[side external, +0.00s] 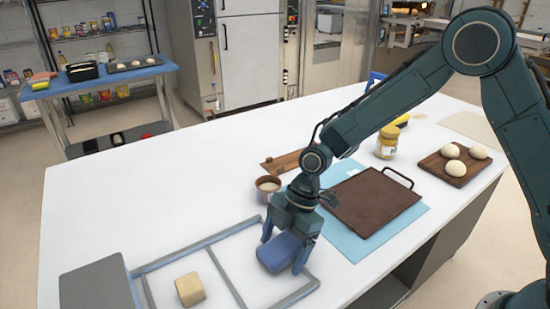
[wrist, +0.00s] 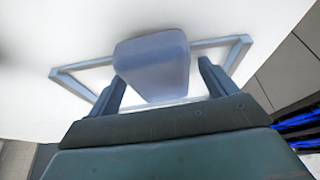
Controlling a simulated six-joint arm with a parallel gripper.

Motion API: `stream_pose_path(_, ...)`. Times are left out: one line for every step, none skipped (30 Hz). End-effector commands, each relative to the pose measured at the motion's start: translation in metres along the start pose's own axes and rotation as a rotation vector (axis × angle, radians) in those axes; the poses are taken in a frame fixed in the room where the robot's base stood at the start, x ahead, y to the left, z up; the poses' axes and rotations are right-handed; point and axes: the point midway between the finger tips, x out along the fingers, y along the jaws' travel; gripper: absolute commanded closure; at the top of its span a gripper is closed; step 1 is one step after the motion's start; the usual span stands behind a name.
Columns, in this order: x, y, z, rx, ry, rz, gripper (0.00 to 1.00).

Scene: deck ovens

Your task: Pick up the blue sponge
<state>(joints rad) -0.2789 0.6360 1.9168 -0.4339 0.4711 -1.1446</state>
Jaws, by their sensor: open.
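The blue sponge (side external: 279,254) is at the right compartment of a grey divided frame (side external: 213,239) on the white table. My gripper (side external: 284,249) points down over it, open, with one finger on each side of the sponge. In the wrist view the sponge (wrist: 152,62) lies between the spread fingertips of my gripper (wrist: 160,75), with the frame (wrist: 78,80) behind it. I cannot tell whether the fingers touch the sponge. The sponge's underside is hidden.
A yellowish block (side external: 190,289) sits in the frame's left compartment, beside a grey box (side external: 98,284). A small bowl (side external: 267,190), a brown tray (side external: 371,203) on a blue mat (side external: 347,246), a jar (side external: 387,143) and a dough board (side external: 450,171) stand farther back.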

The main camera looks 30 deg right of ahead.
Motion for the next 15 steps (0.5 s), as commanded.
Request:
stream_pose_path(0.0007, -0.0001, 0.0004, 0.000, 0.000, 0.000, 0.15)
stream_pose_path(0.0010, -0.0001, 0.0005, 0.000, 0.000, 0.000, 0.15)
stream_pose_path(0.0014, -0.0001, 0.0006, 0.000, 0.000, 0.000, 0.15)
stream_pose_path(0.0017, -0.0001, 0.0008, 0.000, 0.000, 0.000, 0.15)
stream_pose_path(0.0015, -0.0001, 0.0007, 0.000, 0.000, 0.000, 0.22)
stream_pose_path(0.0015, -0.0002, 0.0007, 0.000, 0.000, 0.000, 0.29)
stream_pose_path(0.0016, -0.0002, 0.0007, 0.000, 0.000, -0.001, 0.35)
stream_pose_path(0.0016, -0.0003, 0.0007, 0.000, 0.000, -0.001, 0.41)
stream_pose_path(0.0016, -0.0004, 0.0007, 0.000, 0.000, -0.001, 0.49)
stream_pose_path(0.0016, -0.0004, 0.0007, 0.000, 0.000, -0.001, 0.55)
stream_pose_path(0.0017, -0.0005, 0.0007, 0.000, 0.000, -0.002, 0.61)
stream_pose_path(0.0017, -0.0005, 0.0007, 0.000, 0.000, -0.002, 0.64)
stream_pose_path(0.0017, -0.0005, 0.0007, 0.000, 0.000, -0.002, 0.64)
stream_pose_path(0.0017, -0.0005, 0.0007, 0.000, 0.000, -0.002, 0.64)
stream_pose_path(0.0017, -0.0006, 0.0007, 0.000, 0.000, -0.002, 0.64)
